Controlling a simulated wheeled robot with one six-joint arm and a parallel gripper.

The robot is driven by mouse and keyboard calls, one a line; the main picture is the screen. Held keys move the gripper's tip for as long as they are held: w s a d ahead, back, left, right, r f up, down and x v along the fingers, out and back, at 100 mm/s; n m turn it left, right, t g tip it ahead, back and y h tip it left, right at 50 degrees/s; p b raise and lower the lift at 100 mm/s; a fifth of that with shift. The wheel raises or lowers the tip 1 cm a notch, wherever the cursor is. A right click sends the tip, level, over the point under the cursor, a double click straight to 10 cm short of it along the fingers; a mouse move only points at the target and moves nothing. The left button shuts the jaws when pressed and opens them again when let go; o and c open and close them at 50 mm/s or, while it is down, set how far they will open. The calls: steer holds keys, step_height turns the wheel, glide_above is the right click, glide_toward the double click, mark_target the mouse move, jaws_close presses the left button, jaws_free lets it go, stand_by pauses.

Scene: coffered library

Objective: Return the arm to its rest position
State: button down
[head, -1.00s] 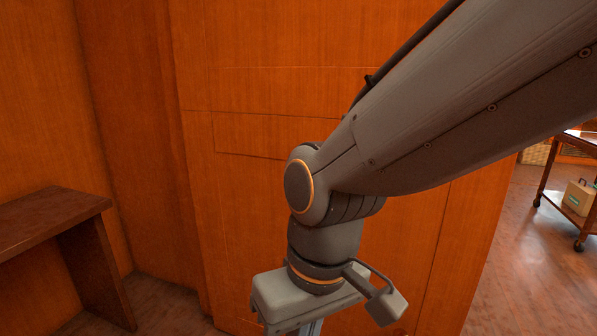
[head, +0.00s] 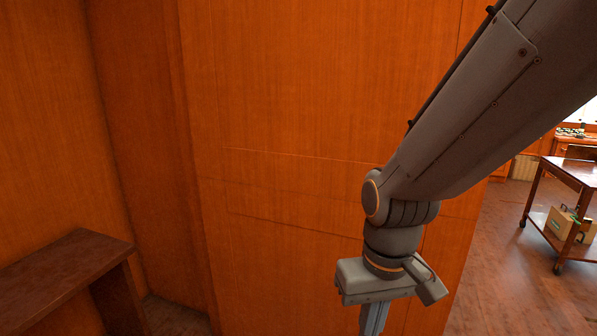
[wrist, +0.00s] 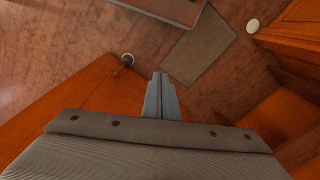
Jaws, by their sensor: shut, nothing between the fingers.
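My arm reaches in from the upper right of the head view, bent at the wrist joint, with the hand pointing down. My gripper (head: 373,320) hangs at the lower middle right, in front of the wooden panelling, its tips cut off by the bottom edge. In the wrist view my gripper (wrist: 160,76) shows its two fingers pressed together, shut, with nothing between them. Below the fingertips I see the floor and the top edge of an orange wood piece.
A wooden wall (head: 300,120) fills the middle. A dark wooden bench (head: 70,262) stands at the lower left. A wheeled cart (head: 577,172) with a box (head: 562,222) on its lower shelf is at the right. Open floor (head: 500,285) lies before it. A grey mat (wrist: 200,50) shows below.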

steer(key=s+d+r+m+p, duration=0.2)
steer(key=d+r+p, duration=0.5)
steer(key=r+p, duration=0.2)
steer(key=shift+d+r+h+p, duration=0.25)
steer(key=shift+d+h+p, duration=0.1)
steer(key=shift+p, duration=0.75)
